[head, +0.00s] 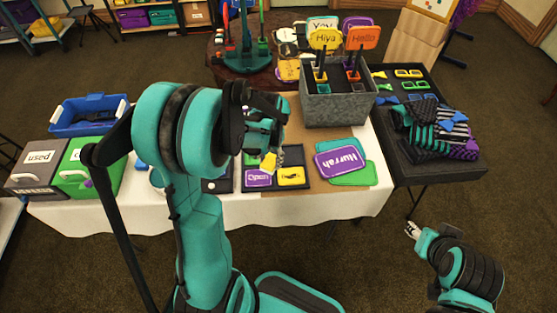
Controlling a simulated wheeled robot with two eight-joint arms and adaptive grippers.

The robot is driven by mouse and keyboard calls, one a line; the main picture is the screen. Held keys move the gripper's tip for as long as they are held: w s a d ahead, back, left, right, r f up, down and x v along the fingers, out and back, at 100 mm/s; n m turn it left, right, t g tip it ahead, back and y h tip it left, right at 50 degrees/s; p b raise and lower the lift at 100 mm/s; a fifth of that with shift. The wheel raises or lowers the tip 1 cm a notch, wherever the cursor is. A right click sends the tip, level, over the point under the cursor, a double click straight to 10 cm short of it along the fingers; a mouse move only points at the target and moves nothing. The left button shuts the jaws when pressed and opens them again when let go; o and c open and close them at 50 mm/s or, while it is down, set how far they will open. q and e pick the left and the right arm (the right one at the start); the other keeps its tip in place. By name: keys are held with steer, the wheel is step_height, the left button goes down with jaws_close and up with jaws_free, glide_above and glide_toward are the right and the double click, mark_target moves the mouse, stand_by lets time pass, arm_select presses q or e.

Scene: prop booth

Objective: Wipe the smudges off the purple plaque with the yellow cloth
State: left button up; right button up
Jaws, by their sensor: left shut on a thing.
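My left gripper (273,152) is over the table, shut on a small yellow cloth (268,162), which hangs below its fingers. Just below the cloth lies a purple plaque (258,179) reading "Open", in a dark tray beside a yellow plaque (291,176) with a dark mark. Another purple plaque (340,161), reading "Hurrah", lies on a stack to the right. I cannot make out smudges on either purple plaque. The cloth looks just above the "Open" plaque; contact is unclear. My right gripper (412,230) is empty, low, off the table's front right; its opening is unclear.
A grey crate (335,108) holds upright "Hiya" and "Hello" signs. Grey (38,175) and green (88,168) boxes and a blue bin (88,115) stand at left. White tablecloth is bare along the front.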

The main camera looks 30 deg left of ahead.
arm_select(q)
steer(key=shift+s+a+f+b, duration=0.1)
steer(key=shift+a+f+b, duration=0.1)
steer(key=shift+f+b, duration=0.35)
steer(key=shift+d+f+b, duration=0.1)
steer(key=shift+f+b, duration=1.45)
steer(key=shift+f, duration=0.8)
steer(key=shift+f+b, duration=0.85)
steer(key=shift+f, duration=0.1)
